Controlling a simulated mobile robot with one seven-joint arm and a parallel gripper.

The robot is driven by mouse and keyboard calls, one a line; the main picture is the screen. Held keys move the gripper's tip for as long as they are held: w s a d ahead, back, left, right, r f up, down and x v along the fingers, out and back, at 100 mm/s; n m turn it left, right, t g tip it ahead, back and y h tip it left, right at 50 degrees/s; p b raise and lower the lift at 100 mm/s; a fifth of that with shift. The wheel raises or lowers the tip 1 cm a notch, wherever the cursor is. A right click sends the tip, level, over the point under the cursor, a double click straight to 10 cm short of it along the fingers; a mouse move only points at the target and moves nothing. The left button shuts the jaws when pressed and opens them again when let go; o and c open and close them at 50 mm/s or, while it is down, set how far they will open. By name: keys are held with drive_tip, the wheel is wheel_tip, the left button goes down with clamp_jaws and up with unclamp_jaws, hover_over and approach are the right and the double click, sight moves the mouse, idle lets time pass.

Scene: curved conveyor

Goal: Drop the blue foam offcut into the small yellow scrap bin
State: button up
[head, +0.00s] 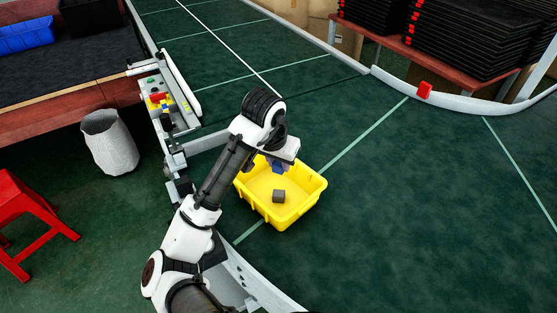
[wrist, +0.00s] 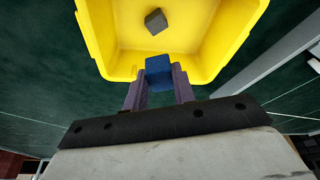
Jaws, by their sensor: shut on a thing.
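My gripper (wrist: 159,90) is shut on the blue foam offcut (wrist: 158,70), a small blue block held between the fingertips. In the head view the offcut (head: 277,167) shows just under my gripper (head: 276,163), partly hidden by the wrist. The yellow scrap bin (head: 300,217) stands on the green conveyor, below my gripper, and its yellow wall also shows in the wrist view (wrist: 94,38). The offcut appears over the bin's interior in the head view and overlaps its near rim in the wrist view. A dark grey block (head: 279,196) lies on the bin floor.
The conveyor (head: 400,220) is clear to the right of the bin. A metal side rail (head: 250,280) runs in front. A control panel (head: 160,101) and a white waste bin (head: 110,143) stand left. A red stool (head: 28,215) is at far left. Black trays (head: 480,40) are stacked at the back right.

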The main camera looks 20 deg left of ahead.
drive_tip(key=o, duration=1)
drive_tip(key=shift+r, duration=0.15)
drive_tip(key=v, duration=1.3)
drive_tip(key=shift+r, duration=0.3)
drive_tip(key=shift+s, duration=0.1)
